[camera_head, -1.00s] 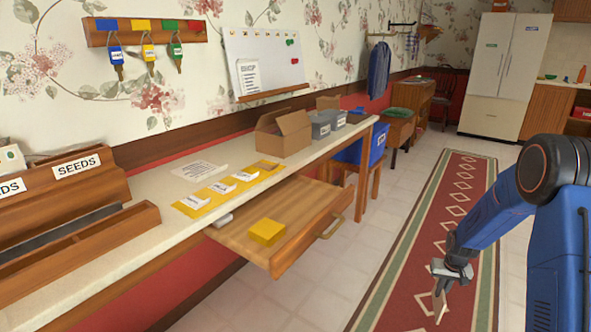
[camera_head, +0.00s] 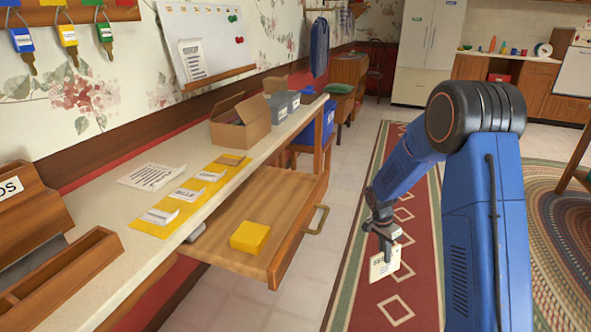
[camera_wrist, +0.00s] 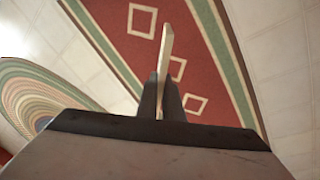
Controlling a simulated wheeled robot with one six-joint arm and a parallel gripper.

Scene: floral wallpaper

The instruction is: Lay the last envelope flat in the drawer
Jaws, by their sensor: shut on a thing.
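My gripper (camera_head: 381,232) is shut on a cream envelope (camera_head: 384,263) with dark print, which hangs below it above the red runner. In the wrist view the envelope (camera_wrist: 165,52) shows edge-on between the two fingers (camera_wrist: 160,98). The wooden drawer (camera_head: 222,244) is pulled out from under the counter, to the left of my gripper and apart from it.
The drawer's handle (camera_head: 317,219) juts toward the runner (camera_head: 345,290). The floor between is clear.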

